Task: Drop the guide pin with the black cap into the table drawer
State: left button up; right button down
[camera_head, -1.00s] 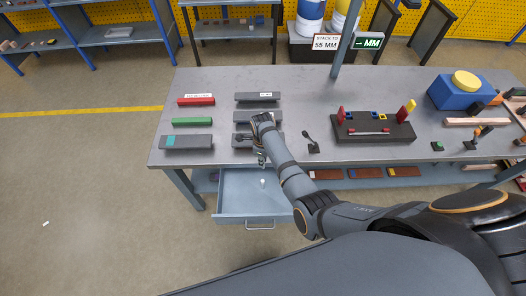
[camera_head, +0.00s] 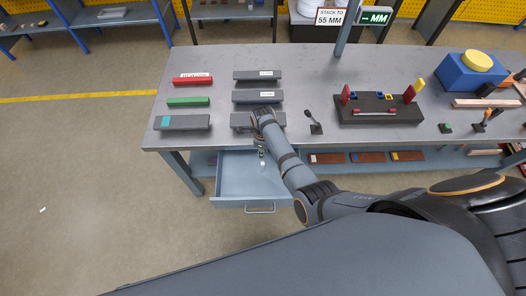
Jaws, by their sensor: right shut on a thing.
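The table drawer (camera_head: 233,180) is pulled open below the front left part of the grey workbench (camera_head: 330,65). My right gripper (camera_head: 262,151) points down over the back part of the open drawer, close to the bench's front edge. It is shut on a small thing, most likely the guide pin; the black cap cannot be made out. A small pale spot (camera_head: 263,163) shows just below the fingers; whether it is held or lies in the drawer cannot be told. My left gripper is out of view.
Red (camera_head: 193,79) and green (camera_head: 188,102) bars and several grey blocks lie on the bench's left. A black fixture (camera_head: 379,108) stands right of centre, a blue block with a yellow disc (camera_head: 470,71) farther right. A shelf (camera_head: 420,162) runs below the bench.

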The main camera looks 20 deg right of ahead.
jog(key=shift+r, duration=0.1)
jog(key=c, duration=1.2)
grip_release()
notch_tip(320, 180, up, 8)
jog(key=shift+f, duration=0.25)
